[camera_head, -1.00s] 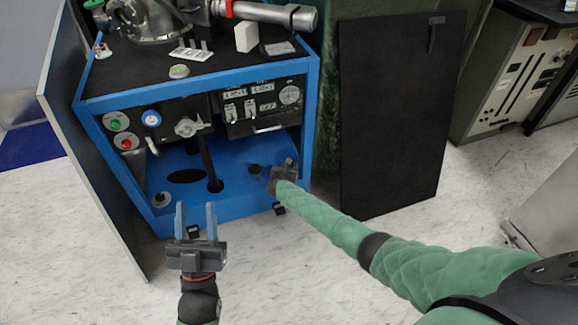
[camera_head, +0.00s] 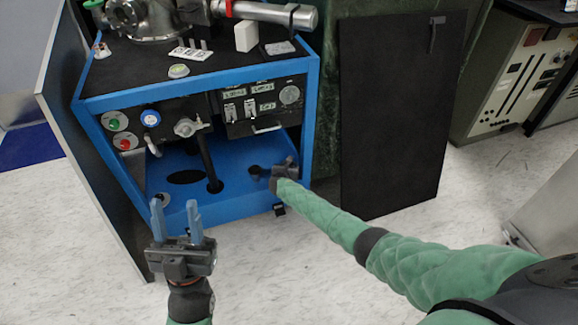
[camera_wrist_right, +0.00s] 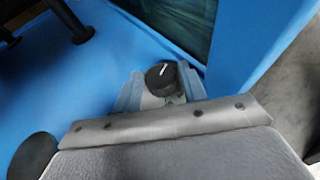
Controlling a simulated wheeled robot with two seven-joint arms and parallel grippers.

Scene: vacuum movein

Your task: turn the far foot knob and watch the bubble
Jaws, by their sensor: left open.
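The blue-framed cart (camera_head: 198,88) stands open at the front. A small round level vial with a greenish face (camera_head: 178,71) sits on its black top; the bubble is too small to read. In the right wrist view a black foot knob with a white mark (camera_wrist_right: 161,76) sits between the fingers of my right gripper (camera_wrist_right: 160,88), which look closed against its sides. In the head view my right gripper (camera_head: 283,172) is at the right of the cart floor and hides this knob. My left gripper (camera_head: 177,222) is open and empty, before the cart's near left corner.
Another foot knob (camera_head: 162,198) shows at the near left of the cart floor, just beyond my left fingers. A grey panel (camera_head: 90,160) leans at the cart's left, a black panel (camera_head: 400,120) stands right. A black post (camera_head: 206,165) rises inside.

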